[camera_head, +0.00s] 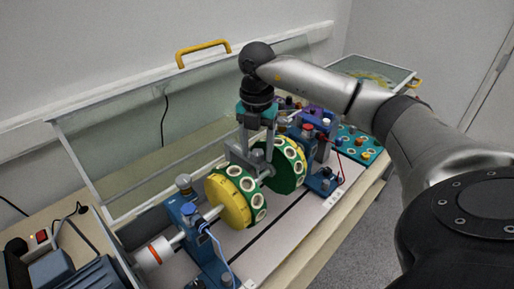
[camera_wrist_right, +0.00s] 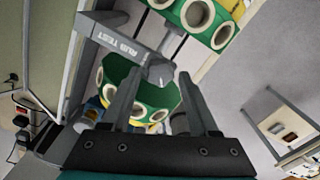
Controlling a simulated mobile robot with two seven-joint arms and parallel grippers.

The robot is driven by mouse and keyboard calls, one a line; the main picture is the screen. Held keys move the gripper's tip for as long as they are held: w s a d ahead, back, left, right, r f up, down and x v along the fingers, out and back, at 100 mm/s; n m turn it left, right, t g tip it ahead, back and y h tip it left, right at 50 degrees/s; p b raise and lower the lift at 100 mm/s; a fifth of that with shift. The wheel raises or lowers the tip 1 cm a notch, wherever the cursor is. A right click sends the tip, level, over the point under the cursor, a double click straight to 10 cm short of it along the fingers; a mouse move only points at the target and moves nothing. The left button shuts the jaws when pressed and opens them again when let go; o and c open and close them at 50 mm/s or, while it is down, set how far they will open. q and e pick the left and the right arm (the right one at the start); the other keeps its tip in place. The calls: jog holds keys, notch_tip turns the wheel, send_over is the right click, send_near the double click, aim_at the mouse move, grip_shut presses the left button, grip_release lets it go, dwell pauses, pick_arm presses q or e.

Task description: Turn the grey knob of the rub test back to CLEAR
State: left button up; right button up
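The rub test is a grey bar (camera_wrist_right: 121,47) marked "RUB TEST" in the right wrist view, with a grey knob (camera_wrist_right: 159,72) at its end. My right gripper (camera_wrist_right: 160,76) is open, with its two fingers on either side of the knob. I see gaps beside the knob, but I cannot tell its depth between the tips. In the head view my right gripper (camera_head: 256,153) points down over the rotor, near the yellow and green disc (camera_head: 231,203) and the second green disc (camera_head: 289,172). The CLEAR marking cannot be read. My left gripper is not in view.
Blue stands (camera_head: 199,240) carry the rotor shaft at both ends. A raised clear cover (camera_head: 130,158) with a yellow handle (camera_head: 203,53) stands behind. A teal board (camera_head: 356,147) lies to the right. A grey-blue box (camera_head: 52,271) sits at the lower left.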

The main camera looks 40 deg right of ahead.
grip_shut()
